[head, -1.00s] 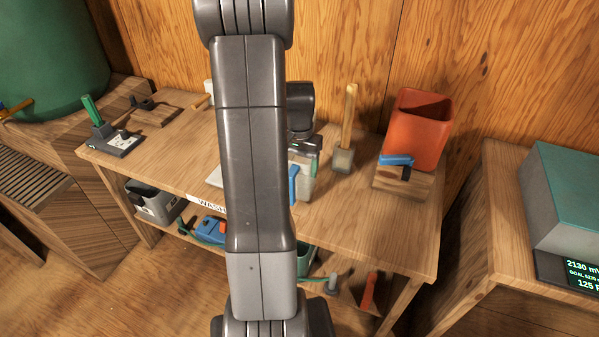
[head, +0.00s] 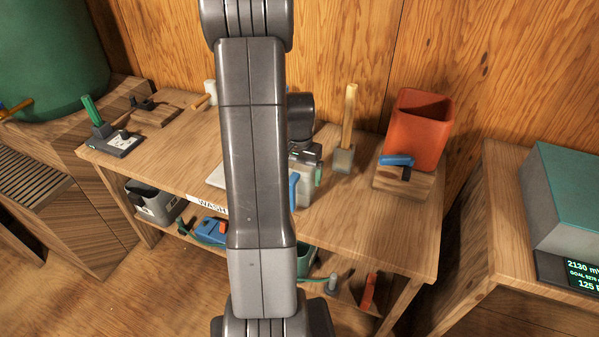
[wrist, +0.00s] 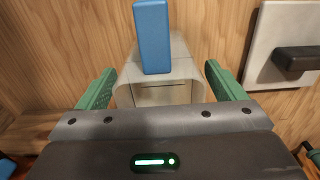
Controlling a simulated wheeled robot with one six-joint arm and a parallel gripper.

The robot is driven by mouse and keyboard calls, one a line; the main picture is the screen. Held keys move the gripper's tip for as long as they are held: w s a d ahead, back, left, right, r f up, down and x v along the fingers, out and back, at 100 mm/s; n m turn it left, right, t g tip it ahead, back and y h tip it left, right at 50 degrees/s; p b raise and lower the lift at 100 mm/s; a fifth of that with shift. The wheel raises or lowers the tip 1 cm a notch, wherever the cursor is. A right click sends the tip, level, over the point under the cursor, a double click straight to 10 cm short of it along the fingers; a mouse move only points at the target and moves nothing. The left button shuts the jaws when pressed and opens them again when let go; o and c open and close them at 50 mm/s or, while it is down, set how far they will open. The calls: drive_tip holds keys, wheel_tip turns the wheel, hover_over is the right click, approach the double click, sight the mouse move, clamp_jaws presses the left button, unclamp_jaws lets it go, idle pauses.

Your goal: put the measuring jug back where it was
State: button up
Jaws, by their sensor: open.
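The measuring jug is a pale grey, box-like vessel with a blue handle; in the wrist view the jug (wrist: 160,95) sits between my fingers with its handle at the top. In the head view the jug (head: 305,192) stands on the wooden table near its front edge, partly hidden by my arm. My gripper (wrist: 160,70) is open, with one green finger on each side of the jug. In the head view my gripper (head: 308,160) is mostly hidden, with one green finger showing at the jug's right side. I cannot tell whether the fingers touch it.
A grey-headed tool with an upright wooden handle (head: 348,120) stands right of the jug. An orange bin (head: 422,125) stands behind a wooden block with a blue-handled part. A pale plate with a dark bar (wrist: 272,40) is close by. The table's front right is clear.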

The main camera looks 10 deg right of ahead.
wheel_tip(320, 180, up, 12)
drive_tip(key=shift+r, duration=0.15)
idle(0.3)
